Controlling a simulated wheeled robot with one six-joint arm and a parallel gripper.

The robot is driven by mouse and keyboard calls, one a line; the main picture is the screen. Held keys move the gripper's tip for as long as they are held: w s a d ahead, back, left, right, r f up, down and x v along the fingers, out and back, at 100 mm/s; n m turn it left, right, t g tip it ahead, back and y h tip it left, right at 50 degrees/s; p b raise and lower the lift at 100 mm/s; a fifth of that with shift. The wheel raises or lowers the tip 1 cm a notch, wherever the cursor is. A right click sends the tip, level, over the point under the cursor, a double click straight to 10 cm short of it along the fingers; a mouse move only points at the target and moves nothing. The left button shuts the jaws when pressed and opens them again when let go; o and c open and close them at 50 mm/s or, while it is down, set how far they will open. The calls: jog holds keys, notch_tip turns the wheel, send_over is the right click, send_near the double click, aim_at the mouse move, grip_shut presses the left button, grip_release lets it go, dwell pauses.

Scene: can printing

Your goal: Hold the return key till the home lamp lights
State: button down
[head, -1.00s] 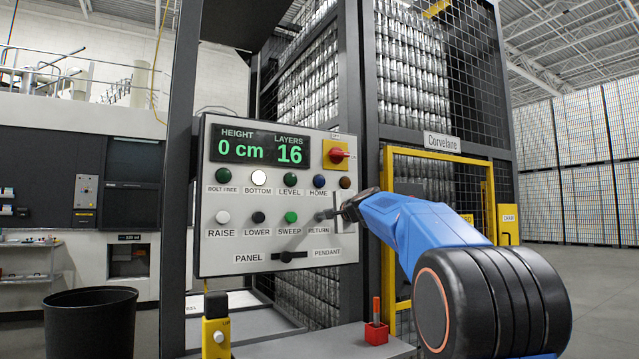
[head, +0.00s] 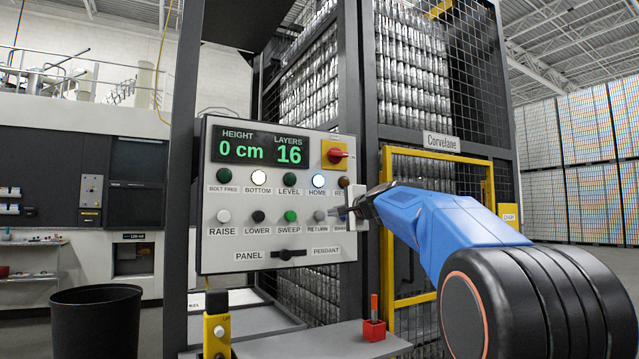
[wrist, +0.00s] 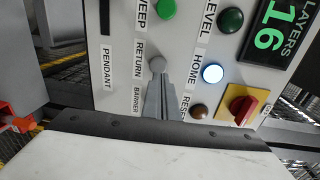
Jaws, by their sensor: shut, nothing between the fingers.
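The grey RETURN key (head: 319,216) is in the lower row of the control panel (head: 230,262). It also shows in the wrist view (wrist: 157,63). The HOME lamp (head: 318,180) above it glows bright white-blue, and is lit in the wrist view (wrist: 212,73) too. My gripper (head: 338,213) is shut and empty, its tips just right of the RETURN key in the head view. In the wrist view the fingertips (wrist: 157,76) overlap the key's lower edge. A small gap seems to lie between them, but contact is hard to judge.
The BOTTOM lamp (head: 259,177) is lit white. The display (head: 247,148) reads 0 cm and 16 layers. A red rotary switch (head: 336,155) and the PANEL/PENDANT selector (head: 288,255) are close by. A yellow-framed mesh gate (head: 436,153) stands to the right.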

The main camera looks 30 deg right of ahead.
jog(key=s, duration=0.6)
jog(key=shift+r, duration=0.25)
dwell(0.9)
jog(key=s+a+f+n+g+y, duration=0.1)
jog(key=s+a+f+n+g, duration=0.3)
jog(key=s+a+f, duration=0.7)
jog(key=s+a+f+n+g+y, duration=0.1)
jog(key=s+a+f+n+g, duration=0.2)
jog(key=s+a+f+n, duration=0.75)
jog(key=s+f+n+g+h, duration=0.1)
jog(key=s+f+g, duration=0.1)
jog(key=s+f, duration=0.9)
jog(key=s+f+n+g+h, duration=0.1)
jog(key=s+f+n+g, duration=0.1)
jog(key=s+f, duration=0.8)
notch_tip(320, 180, down, 8)
jog(key=shift+s+d+f+g, duration=0.1)
jog(key=shift+s+d+g, duration=0.1)
jog(key=shift+s+g, duration=0.3)
jog(key=shift+w, duration=0.1)
